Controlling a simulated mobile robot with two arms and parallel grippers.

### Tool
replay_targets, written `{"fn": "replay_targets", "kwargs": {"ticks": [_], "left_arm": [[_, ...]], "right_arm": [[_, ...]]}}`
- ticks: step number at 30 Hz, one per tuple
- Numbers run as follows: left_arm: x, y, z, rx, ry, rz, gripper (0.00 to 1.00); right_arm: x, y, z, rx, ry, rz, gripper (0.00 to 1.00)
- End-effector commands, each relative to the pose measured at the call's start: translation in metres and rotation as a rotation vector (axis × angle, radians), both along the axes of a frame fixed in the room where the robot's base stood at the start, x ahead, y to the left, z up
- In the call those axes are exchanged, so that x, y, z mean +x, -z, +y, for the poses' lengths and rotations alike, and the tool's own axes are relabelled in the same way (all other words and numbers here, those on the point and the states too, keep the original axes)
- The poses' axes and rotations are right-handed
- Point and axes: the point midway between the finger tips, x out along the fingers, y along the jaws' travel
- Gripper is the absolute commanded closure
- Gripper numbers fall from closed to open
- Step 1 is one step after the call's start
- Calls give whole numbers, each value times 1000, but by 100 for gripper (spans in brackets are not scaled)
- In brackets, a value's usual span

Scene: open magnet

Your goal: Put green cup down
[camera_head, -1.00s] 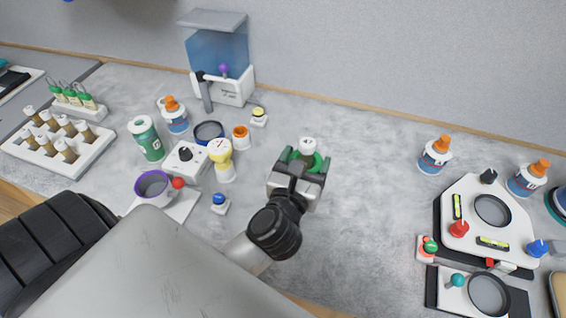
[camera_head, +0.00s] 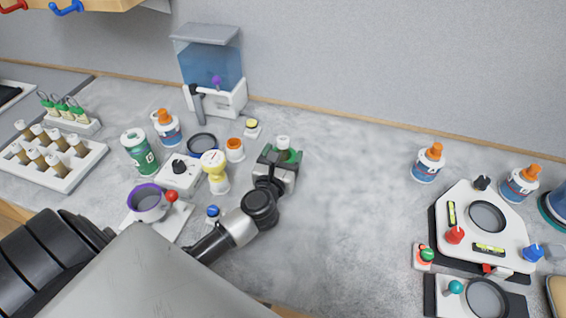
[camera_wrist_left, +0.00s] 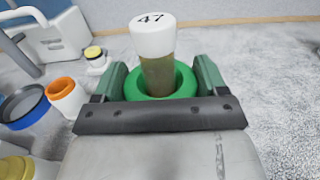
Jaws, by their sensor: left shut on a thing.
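The green cup (camera_wrist_left: 168,108) is between the fingers of my left gripper (camera_head: 281,157), which is shut on it. In the left wrist view a vial (camera_wrist_left: 157,62) with a white cap marked 47 stands upright inside the cup. In the head view the green cup (camera_head: 292,155) shows only partly, with the white cap above it. It is over or on the grey bench; I cannot tell if its base touches. My right gripper is not in view.
A water tank (camera_head: 211,72) stands behind. The bench (camera_head: 345,190) to the right is clear up to the white machine (camera_head: 510,235).

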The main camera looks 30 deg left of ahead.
Motion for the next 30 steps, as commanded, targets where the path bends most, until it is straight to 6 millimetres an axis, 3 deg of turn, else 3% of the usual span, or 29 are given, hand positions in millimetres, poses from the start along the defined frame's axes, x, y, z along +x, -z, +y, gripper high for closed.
{"fn": "replay_targets", "kwargs": {"ticks": [1, 4, 17, 18, 21, 22, 30], "left_arm": [[0, 11, -1, 1, 1, 1, 57], [0, 21, -1, 0, 1, 0, 57], [0, 27, -1, -1, 0, -1, 57], [0, 26, -1, 0, 0, 1, 22], [0, 26, -1, 0, 1, 1, 6], [0, 26, -1, 0, 1, 1, 2], [0, 25, -1, 0, 1, 1, 2]], "right_arm": [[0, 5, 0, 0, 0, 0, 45], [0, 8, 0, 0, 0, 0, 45], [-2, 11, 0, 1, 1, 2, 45], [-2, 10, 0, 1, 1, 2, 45], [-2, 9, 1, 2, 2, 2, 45], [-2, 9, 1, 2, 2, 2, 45], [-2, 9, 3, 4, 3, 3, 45]]}}
